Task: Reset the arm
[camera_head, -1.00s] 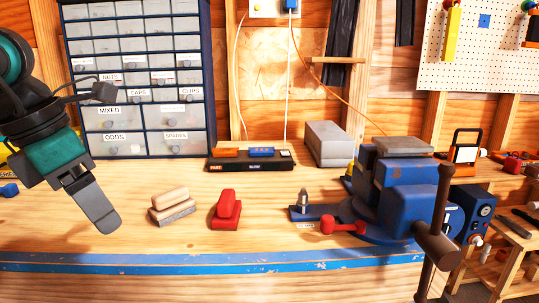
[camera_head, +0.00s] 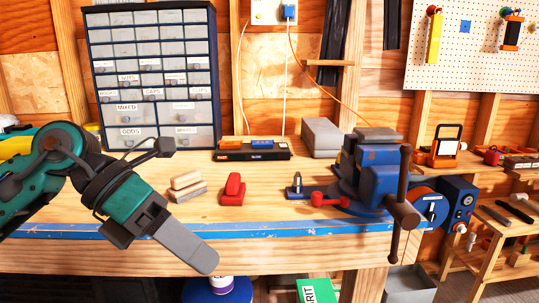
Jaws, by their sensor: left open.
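My left arm, green and dark grey, comes in from the left edge in the head view. Its gripper (camera_head: 196,252) points down and to the right, in front of the workbench's blue front edge. It is open, with one long grey finger showing clearly; the other finger is mostly hidden. Nothing shows in its grip. It is apart from the sanding block (camera_head: 187,187) and the red object (camera_head: 232,190) on the bench behind it. My right gripper is not in view.
The wooden workbench (camera_head: 275,210) carries a blue vise (camera_head: 375,175) at right, a black charger-like box (camera_head: 252,151) and a grey block (camera_head: 321,138). A drawer cabinet (camera_head: 152,75) stands behind. Below the bench are a blue bucket (camera_head: 215,292) and a green packet (camera_head: 315,291).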

